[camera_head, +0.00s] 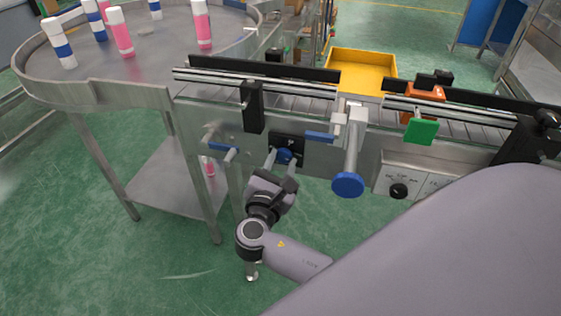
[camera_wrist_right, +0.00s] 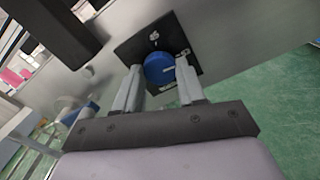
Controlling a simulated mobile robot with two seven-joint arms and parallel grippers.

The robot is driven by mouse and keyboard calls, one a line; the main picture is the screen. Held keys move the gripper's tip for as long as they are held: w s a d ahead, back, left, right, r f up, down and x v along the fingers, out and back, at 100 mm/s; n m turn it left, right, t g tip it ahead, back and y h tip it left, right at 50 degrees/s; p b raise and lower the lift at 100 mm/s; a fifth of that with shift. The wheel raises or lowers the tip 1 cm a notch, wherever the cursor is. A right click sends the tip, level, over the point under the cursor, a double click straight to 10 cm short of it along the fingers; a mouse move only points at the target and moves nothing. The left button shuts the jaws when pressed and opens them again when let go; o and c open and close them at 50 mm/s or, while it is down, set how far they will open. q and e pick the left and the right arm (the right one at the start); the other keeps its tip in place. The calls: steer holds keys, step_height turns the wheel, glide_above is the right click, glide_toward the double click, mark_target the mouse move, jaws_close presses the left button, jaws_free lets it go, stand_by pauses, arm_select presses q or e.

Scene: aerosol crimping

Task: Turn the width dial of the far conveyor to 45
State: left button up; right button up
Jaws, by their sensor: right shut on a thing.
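The width dial (camera_head: 284,155) is a round blue knob on a black plate (camera_head: 288,141) on the side of the conveyor (camera_head: 330,150). In the right wrist view the blue dial (camera_wrist_right: 160,68) has a pale line on its face. White markings show above it on the black plate (camera_wrist_right: 152,38), too small to read. My right gripper (camera_head: 281,159) reaches up to the dial from below. In the right wrist view my right gripper (camera_wrist_right: 160,84) has one finger on each side of the dial and is shut on it. My left gripper is out of view.
Blue-handled clamps (camera_head: 224,152) and a larger blue knob (camera_head: 348,185) flank the dial. A green paddle (camera_head: 420,131) and a control box (camera_head: 402,178) are to the right. A round steel table (camera_head: 120,92) with pink and white-blue cans stands left. A yellow bin (camera_head: 362,70) lies behind.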

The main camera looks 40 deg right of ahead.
steer(key=n+p, duration=0.1)
steer(key=p, duration=0.1)
steer(key=n+p, duration=0.2)
steer(key=p, duration=0.1)
steer(key=shift+r+n, duration=0.3)
steer(key=shift+f+n+p, duration=0.15)
steer(key=shift+n+p, duration=0.55)
steer(key=shift+n, duration=0.2)
steer(key=n, duration=0.3)
steer(key=shift+f+n, duration=0.15)
steer(key=shift+n, duration=0.15)
steer(key=n, duration=0.6)
steer(key=shift+n, duration=0.4)
steer(key=o, duration=1.1)
steer(key=shift+c, duration=0.2)
steer(key=v, duration=0.7)
